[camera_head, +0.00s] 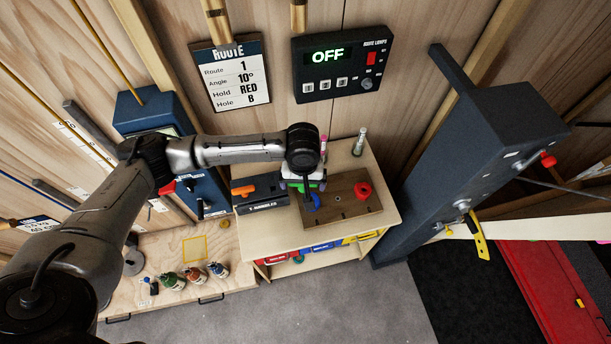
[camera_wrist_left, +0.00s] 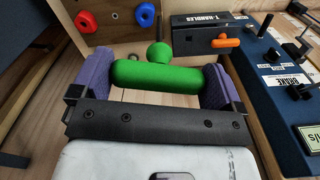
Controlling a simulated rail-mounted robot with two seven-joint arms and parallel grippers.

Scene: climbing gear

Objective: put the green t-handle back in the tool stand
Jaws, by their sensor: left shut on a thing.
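The green t-handle (camera_wrist_left: 155,76) lies crosswise between the two purple finger pads of my left gripper (camera_wrist_left: 155,84), which is shut on it. A rounded green piece (camera_wrist_left: 159,53) shows just beyond the bar; I cannot tell whether it is part of the handle. In the head view my left gripper (camera_head: 304,186) is over the wooden bench, right of the tool stand (camera_head: 265,207), and my wrist hides most of the handle. The dark stand, labelled T-HANDLES, also shows in the wrist view (camera_wrist_left: 190,42), with an orange t-handle (camera_wrist_left: 226,43) in it. My right gripper is out of view.
A brown board with a red hold (camera_head: 362,190) and a blue hold (camera_head: 312,202) is beside the gripper. A blue machine (camera_head: 205,190) stands left of the bench. A slender metal item (camera_head: 360,142) stands at the bench's back. A dark post (camera_head: 470,130) rises at right.

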